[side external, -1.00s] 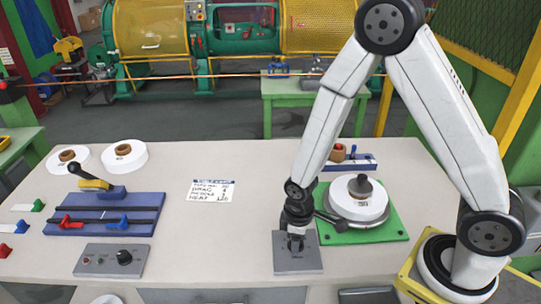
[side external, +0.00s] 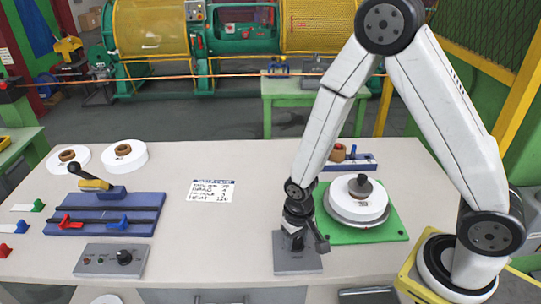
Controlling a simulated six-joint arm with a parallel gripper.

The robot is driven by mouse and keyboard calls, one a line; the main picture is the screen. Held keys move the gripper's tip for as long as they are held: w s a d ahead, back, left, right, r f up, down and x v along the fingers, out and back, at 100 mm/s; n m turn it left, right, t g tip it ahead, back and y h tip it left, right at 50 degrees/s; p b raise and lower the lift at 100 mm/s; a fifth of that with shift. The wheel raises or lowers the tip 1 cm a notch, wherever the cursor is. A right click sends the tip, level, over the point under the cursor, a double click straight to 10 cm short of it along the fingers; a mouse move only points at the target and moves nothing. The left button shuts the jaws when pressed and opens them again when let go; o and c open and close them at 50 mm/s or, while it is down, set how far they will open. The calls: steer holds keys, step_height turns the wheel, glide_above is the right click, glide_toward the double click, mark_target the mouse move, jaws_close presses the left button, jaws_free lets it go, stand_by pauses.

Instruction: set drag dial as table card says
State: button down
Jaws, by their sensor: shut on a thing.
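My gripper (side external: 296,246) points down at the grey dial plate (side external: 298,265) near the front of the table. It is shut on the dial there, which I take to be the drag dial. The fingers hide the dial and most of its markings, so its setting cannot be read. The table card (side external: 212,191) lies flat and white left of my gripper, with a dark heading and several lines of words and numbers. The print is small and blurred; the last line seems to end in 120.
A green base (side external: 399,222) carrying a white spool (side external: 352,201) stands close to the right of my gripper. A grey panel (side external: 109,262) with a black knob and a blue fixture (side external: 140,203) with sliders lie at left.

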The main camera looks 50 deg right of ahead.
mark_target(297, 240)
stand_by(0.3)
steer(key=shift+c, duration=0.9)
jaws_free()
steer(key=shift+r, duration=0.1)
steer(key=shift+r, duration=3.85)
steer(key=s+d+r+n+t, duration=0.2)
steer(key=s+d+r, duration=0.1)
steer(key=d+r, duration=0.2)
steer(key=shift+r+n+t, duration=0.3)
steer(key=shift+r, duration=0.15)
